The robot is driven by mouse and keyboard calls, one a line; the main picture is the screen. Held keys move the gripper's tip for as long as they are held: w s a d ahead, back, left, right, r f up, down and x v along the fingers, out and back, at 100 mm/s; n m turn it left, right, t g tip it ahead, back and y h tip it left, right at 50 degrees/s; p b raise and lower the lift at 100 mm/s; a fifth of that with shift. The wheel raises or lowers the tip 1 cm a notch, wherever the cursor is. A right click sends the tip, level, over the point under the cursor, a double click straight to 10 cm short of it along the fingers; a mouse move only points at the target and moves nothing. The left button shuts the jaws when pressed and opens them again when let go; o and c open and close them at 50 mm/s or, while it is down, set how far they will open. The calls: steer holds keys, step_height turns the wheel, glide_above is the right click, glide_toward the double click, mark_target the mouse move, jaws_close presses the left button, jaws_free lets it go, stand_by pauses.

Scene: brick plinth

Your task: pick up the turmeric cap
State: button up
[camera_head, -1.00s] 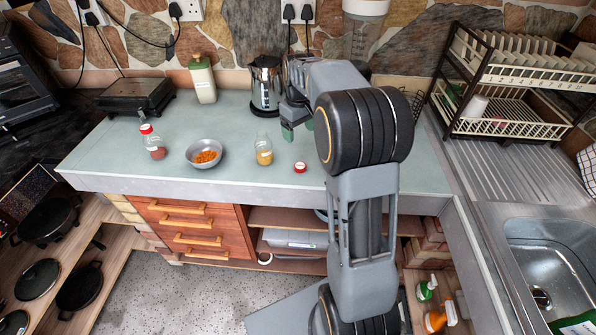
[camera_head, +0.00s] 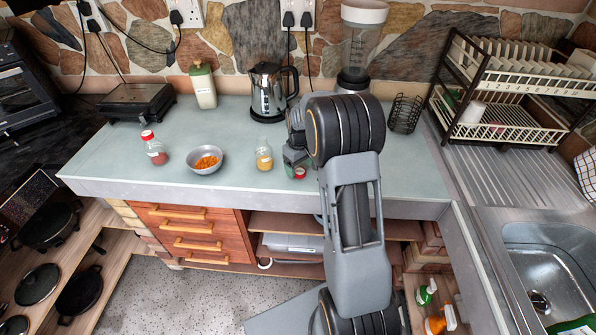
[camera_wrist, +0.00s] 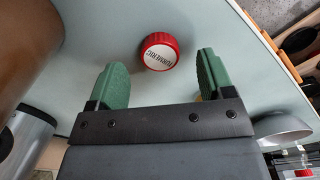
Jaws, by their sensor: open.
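The turmeric cap (camera_wrist: 160,51) is red with a white top that reads TURMERIC. It lies on the grey-green counter, and in the wrist view it sits just beyond the gap between my green fingertips, apart from both. In the head view the cap (camera_head: 299,172) shows near the counter's front edge, partly hidden by my gripper. My gripper (camera_wrist: 161,78) is open and empty, with a finger to either side of the cap's line. In the head view my gripper (camera_head: 293,165) is low over the counter by the cap.
An open jar of yellow spice (camera_head: 264,156) stands just left of my gripper. A metal bowl of orange food (camera_head: 205,160) and a red-capped jar (camera_head: 154,149) stand further left. A kettle (camera_head: 268,93) and a blender (camera_head: 356,48) stand behind. The counter's front edge (camera_head: 250,193) is close.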

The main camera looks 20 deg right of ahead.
steer(key=shift+f, duration=0.95)
steer(key=shift+c, duration=0.4)
steer(key=c, duration=0.9)
